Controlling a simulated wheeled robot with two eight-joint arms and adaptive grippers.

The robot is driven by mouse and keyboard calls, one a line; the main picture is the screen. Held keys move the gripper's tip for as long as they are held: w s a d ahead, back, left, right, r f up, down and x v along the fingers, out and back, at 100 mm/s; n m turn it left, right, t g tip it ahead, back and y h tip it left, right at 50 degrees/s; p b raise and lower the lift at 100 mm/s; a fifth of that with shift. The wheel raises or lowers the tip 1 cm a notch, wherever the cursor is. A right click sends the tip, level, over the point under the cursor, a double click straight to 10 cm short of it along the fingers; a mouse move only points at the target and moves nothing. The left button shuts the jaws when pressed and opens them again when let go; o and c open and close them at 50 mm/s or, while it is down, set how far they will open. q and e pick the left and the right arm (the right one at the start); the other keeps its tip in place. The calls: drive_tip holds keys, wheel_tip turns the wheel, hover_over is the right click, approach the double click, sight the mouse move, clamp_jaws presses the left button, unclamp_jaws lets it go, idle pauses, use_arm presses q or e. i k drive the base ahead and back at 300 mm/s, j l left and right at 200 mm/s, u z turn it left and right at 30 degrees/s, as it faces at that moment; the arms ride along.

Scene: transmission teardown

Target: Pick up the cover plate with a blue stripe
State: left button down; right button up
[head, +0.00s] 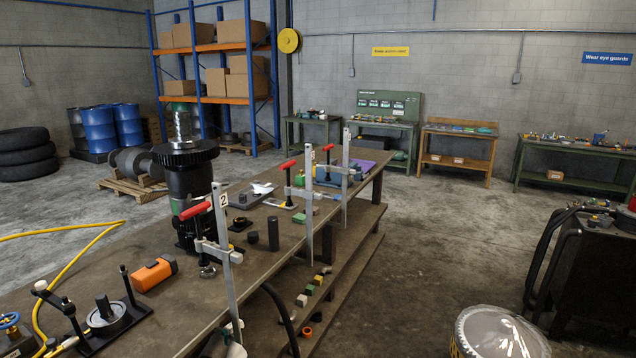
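I cannot make out a cover plate with a blue stripe in the head view. A long workbench (185,300) runs from the lower left to the back. A tall black transmission-like assembly (190,195) stands on it, with a bright metal shaft on top. Flat grey pieces (252,194) lie behind it, too small to identify. A blue item (333,173) lies at the bench's far end, partly hidden by clamps. Neither of my grippers is in view.
Upright clamps with red handles (196,211) line the bench's right edge. An orange block (154,273) and a black fixture with a ring part (108,318) are near left. A dark cart (590,275) with hoses and a clear-domed drum (500,335) stand right. Floor between is open.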

sight(325, 195)
drive_tip(key=i+z, duration=0.2)
drive_tip(key=i, duration=2.3)
drive_tip(key=i+l, duration=0.15)
drive_tip(key=i, duration=0.35)
drive_tip(key=i+l, duration=0.1)
drive_tip(key=i, duration=0.35)
drive_tip(key=i+l, duration=0.15)
drive_tip(key=i, duration=0.35)
